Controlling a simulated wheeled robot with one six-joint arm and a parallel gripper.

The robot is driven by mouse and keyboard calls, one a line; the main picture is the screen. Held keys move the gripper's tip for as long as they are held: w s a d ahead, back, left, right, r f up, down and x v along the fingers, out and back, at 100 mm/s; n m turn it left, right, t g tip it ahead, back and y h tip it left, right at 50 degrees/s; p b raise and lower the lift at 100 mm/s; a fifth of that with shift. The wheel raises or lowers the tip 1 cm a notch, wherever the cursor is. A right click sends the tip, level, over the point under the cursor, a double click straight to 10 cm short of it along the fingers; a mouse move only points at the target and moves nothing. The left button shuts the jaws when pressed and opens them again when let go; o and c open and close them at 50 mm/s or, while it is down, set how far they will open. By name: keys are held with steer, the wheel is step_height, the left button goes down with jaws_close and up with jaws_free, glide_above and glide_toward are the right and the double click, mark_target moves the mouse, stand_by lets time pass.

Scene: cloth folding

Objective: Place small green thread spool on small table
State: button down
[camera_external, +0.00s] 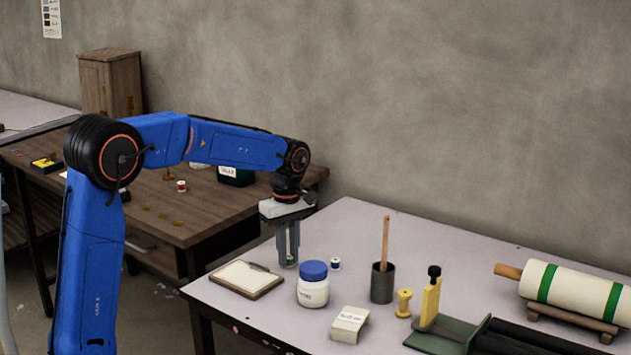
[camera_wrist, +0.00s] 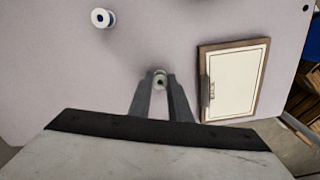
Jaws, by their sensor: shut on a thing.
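The small green thread spool (camera_external: 290,261) shows as a bit of green low between the fingers of my gripper (camera_external: 289,262), at the left part of the pale-topped table (camera_external: 365,222). In the wrist view the spool (camera_wrist: 160,80) is seen end-on, between the fingertips of my gripper (camera_wrist: 160,85). My gripper is shut on the spool and points down. The spool is close to the tabletop; I cannot tell whether it touches it. The fingers hide most of the spool. A darker wooden table (camera_external: 215,206) stands to the left, behind my arm.
Near the gripper are a clipboard (camera_external: 246,279), a white jar with blue lid (camera_external: 313,284) and a small blue-and-white spool (camera_external: 335,263). A dark cup with a stick (camera_external: 382,282) and a yellow spool (camera_external: 403,303) stand right. The back of the pale table is clear.

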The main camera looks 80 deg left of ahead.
mark_target(289, 264)
steer(key=shift+f, duration=0.15)
steer(key=c, duration=1.6)
jaws_free()
steer(key=shift+c, duration=0.2)
step_height(289, 264, up, 12)
